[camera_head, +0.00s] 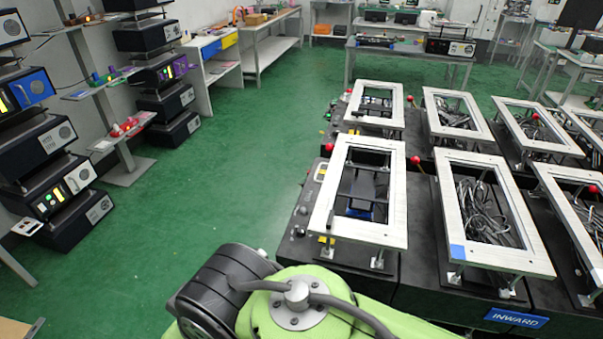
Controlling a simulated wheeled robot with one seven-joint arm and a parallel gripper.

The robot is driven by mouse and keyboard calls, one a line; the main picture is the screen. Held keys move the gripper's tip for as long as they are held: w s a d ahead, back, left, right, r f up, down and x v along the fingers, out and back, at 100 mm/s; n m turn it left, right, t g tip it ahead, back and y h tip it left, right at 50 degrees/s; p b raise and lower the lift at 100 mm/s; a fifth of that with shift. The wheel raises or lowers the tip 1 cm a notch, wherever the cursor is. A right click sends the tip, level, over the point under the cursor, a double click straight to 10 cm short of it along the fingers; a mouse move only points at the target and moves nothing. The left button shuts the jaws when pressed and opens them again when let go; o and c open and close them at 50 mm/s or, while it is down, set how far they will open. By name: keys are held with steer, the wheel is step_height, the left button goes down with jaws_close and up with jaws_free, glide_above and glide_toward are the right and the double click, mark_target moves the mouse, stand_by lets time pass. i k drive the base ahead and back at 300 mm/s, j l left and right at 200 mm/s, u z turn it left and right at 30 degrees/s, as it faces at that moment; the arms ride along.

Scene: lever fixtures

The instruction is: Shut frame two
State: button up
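Several white rectangular frames stand on short metal posts above dark fixture bases in two rows on the right. The near row holds a left frame (325,206), a middle frame (456,226) with a blue patch at its near left corner, and a right frame (563,215) cut by the picture edge. The far row has a left frame (353,103), a second frame (434,120) and others further right. Red ball knobs (416,160) stick up beside the frames. I cannot tell which is frame two; no number is legible. My gripper is out of view.
A blue sign (516,317) reading INWARD is on the near face of the fixtures. Dark machines (47,160) and small shelves (128,128) line the left wall. Benches (270,30) stand at the back. Green floor (220,170) is clear between them. My green arm fills the bottom centre.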

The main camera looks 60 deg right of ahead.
mark_target(393, 236)
steer(key=i+j+z, duration=0.3)
steer(key=i, duration=0.2)
steer(key=i+j+z, duration=0.25)
steer(key=i+j, duration=0.15)
steer(key=i+l+z, duration=0.35)
steer(key=i, duration=0.15)
steer(key=i+l+z, duration=0.15)
steer(key=i+z, duration=0.15)
steer(key=i, duration=0.2)
